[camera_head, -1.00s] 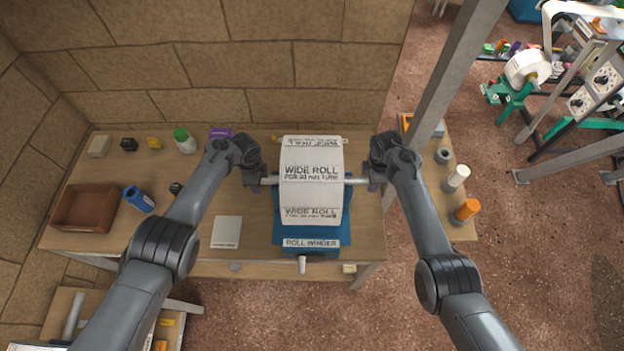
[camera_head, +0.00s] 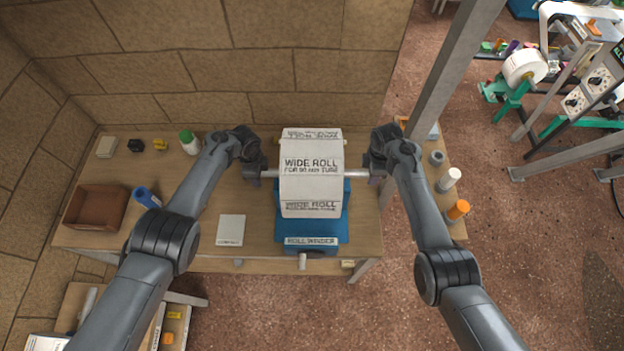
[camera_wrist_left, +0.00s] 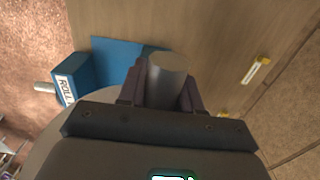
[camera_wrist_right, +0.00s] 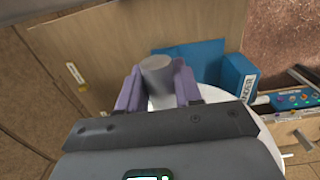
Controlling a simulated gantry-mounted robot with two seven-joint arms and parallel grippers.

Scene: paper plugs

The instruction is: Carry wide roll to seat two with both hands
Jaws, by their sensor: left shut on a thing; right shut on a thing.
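The wide roll (camera_head: 311,188), white with printed lettering, is in the middle of the head view on a grey bar. My left gripper (camera_head: 262,172) is shut on the bar's left end, and the bar end (camera_wrist_left: 167,70) shows between its fingers in the left wrist view. My right gripper (camera_head: 368,174) is shut on the right end, and that bar end (camera_wrist_right: 158,75) shows in the right wrist view. The roll appears held level above the blue roll winder (camera_head: 312,240). Seat two cannot be told for certain; a green stand with a white roll (camera_head: 524,68) is at the upper right.
The bench holds a brown tray (camera_head: 95,207), a blue tube (camera_head: 147,197), a white pad (camera_head: 230,230) and a green-capped bottle (camera_head: 189,143). A grey post (camera_head: 440,90) rises right of my right gripper. A side table (camera_head: 447,180) carries small cylinders. Floor is open at the lower right.

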